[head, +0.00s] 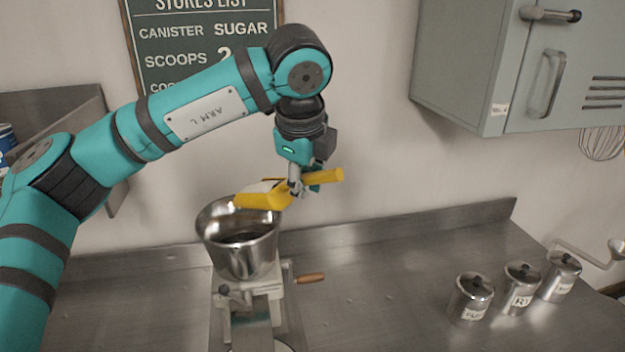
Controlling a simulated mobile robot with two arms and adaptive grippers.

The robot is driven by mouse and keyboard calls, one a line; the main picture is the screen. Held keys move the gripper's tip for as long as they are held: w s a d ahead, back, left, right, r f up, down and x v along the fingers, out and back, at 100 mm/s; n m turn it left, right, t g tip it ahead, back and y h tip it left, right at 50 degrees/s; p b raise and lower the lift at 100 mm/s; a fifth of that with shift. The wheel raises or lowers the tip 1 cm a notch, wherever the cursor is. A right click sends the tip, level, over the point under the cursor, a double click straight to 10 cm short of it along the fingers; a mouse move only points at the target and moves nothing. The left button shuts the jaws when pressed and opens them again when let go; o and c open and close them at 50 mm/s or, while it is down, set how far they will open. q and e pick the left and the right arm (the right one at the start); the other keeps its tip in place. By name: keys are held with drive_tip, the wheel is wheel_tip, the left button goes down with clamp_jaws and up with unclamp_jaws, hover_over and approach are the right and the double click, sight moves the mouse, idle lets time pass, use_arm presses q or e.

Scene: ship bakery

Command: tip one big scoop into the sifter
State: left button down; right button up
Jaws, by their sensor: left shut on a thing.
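My left gripper (303,182) is shut on the handle of a yellow scoop (262,199). The scoop's bowl is at the left, over the right part of the sifter's rim, with the handle sticking out to the right. Something pale shows at the scoop's far side. The sifter (240,257) is a steel bowl on a pale stand with a wooden-handled crank at its right. The inside of the sifter looks dark, and I cannot tell whether anything lies in it. My right gripper is not in view.
Three lidded steel canisters (470,298) stand at the right of the steel counter (380,290). A grey wall cabinet (480,70) hangs at the upper right. A green stores board (160,85) reads sugar, scoops 2. The counter between sifter and canisters is clear.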

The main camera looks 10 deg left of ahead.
use_arm(q)
drive_tip(key=shift+w+a+r+h+p, duration=0.25)
drive_tip(key=shift+a+r+h+p, duration=0.4)
drive_tip(key=shift+r+p, duration=0.2)
drive_tip(key=shift+w+a+r+g+h+p, duration=0.25)
drive_tip(key=shift+a+r+g+h+p, duration=0.15)
drive_tip(key=shift+a+r+h+p, duration=0.5)
drive_tip(key=shift+a+f, duration=0.15)
drive_tip(key=shift+f, duration=0.05)
drive_tip(key=shift+w+a+r+n+g+h, duration=0.2)
drive_tip(key=shift+w+a+r+h, duration=0.1)
drive_tip(key=shift+a, duration=0.2)
drive_tip(key=shift+w+a+r+n+g+h, duration=0.1)
drive_tip(key=shift+w+a+r+n+h, duration=0.15)
drive_tip(key=shift+a, duration=0.2)
drive_tip(key=shift+w+a+r+g+h, duration=0.15)
drive_tip(key=shift+a+r+h, duration=0.3)
drive_tip(key=shift+a, duration=0.15)
drive_tip(key=shift+w+a+r+g+h, duration=0.1)
drive_tip(key=shift+a+r+g+h, duration=0.05)
drive_tip(key=shift+a+r+h, duration=0.3)
drive_tip(key=a+h, duration=0.1)
drive_tip(key=a+r, duration=0.1)
drive_tip(key=shift+w+a+r+h, duration=0.2)
drive_tip(key=shift+w+a+h, duration=0.15)
drive_tip(key=shift+w+h, duration=0.05)
drive_tip(key=shift+n, duration=0.25)
